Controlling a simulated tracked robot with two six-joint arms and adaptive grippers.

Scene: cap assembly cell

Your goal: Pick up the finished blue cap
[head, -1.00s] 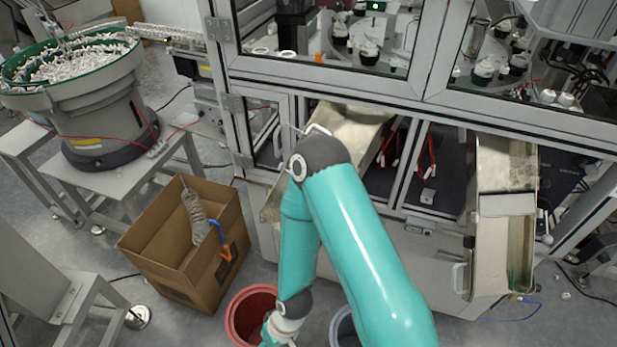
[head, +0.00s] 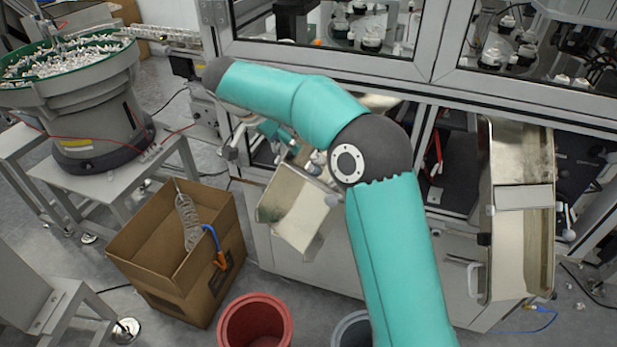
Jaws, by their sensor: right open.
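My right gripper (head: 308,162) is small and partly hidden behind my right forearm, at the upper end of the left metal chute (head: 300,205). Its jaws are open, and I see nothing held in them. A few small pale shapes show beside it, too small and covered to name. I cannot make out a blue cap in this view; the upper part of the left chute is hidden by my arm. The lower bed of that chute looks empty. My left gripper is not in view.
A second chute (head: 522,240) stands on the right. A cardboard box (head: 190,285) and a red bin (head: 255,322) are on the floor, with a grey bin (head: 352,330) partly behind my arm. A bowl feeder (head: 95,120) stands at left. The cabinet's frame and glass are close above my arm.

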